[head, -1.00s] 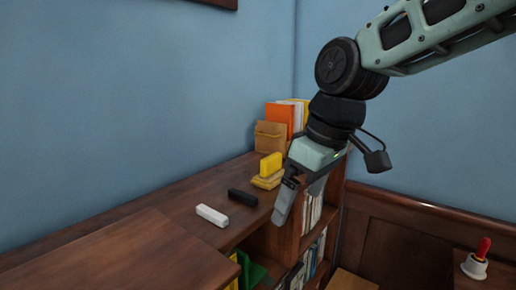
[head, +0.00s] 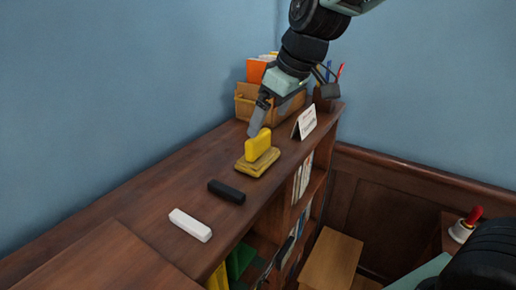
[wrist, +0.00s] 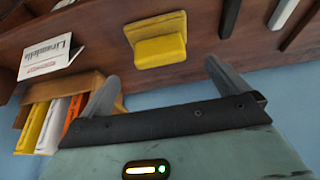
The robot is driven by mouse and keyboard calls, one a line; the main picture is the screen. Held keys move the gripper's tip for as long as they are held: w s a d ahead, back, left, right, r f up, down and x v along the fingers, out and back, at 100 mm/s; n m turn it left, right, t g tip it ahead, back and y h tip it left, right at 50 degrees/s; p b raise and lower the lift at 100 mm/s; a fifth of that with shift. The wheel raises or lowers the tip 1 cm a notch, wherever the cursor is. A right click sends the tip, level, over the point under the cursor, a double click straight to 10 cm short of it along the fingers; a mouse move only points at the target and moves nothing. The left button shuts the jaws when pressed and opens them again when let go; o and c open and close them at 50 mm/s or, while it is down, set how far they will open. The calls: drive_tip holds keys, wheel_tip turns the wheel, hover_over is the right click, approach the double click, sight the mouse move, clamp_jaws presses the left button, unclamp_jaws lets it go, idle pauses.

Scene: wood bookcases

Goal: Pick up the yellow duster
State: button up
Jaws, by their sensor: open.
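The yellow duster (head: 258,146) stands on a flat yellow base (head: 257,164) on top of the dark wood bookcase. In the wrist view the yellow duster (wrist: 156,35) lies ahead of the fingers, a little above the gap between them. My gripper (head: 266,122) is just above and behind the duster in the head view, pointing down. In the wrist view my gripper (wrist: 158,75) has its two fingers spread wide with nothing between them. The fingers look apart from the duster.
A black block (head: 227,191) and a white block (head: 190,225) lie on the bookcase top (head: 130,210) nearer the front. A box of folders (head: 246,103) stands behind, and a white name card (head: 305,122) stands right of the duster. The blue wall runs along the left.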

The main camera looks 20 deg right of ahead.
sight(261, 135)
drive_tip(key=shift+p+x, duration=1.1)
drive_tip(key=shift+x, duration=3.25)
drive_tip(key=shift+d, duration=0.1)
drive_tip(key=c, duration=1.1)
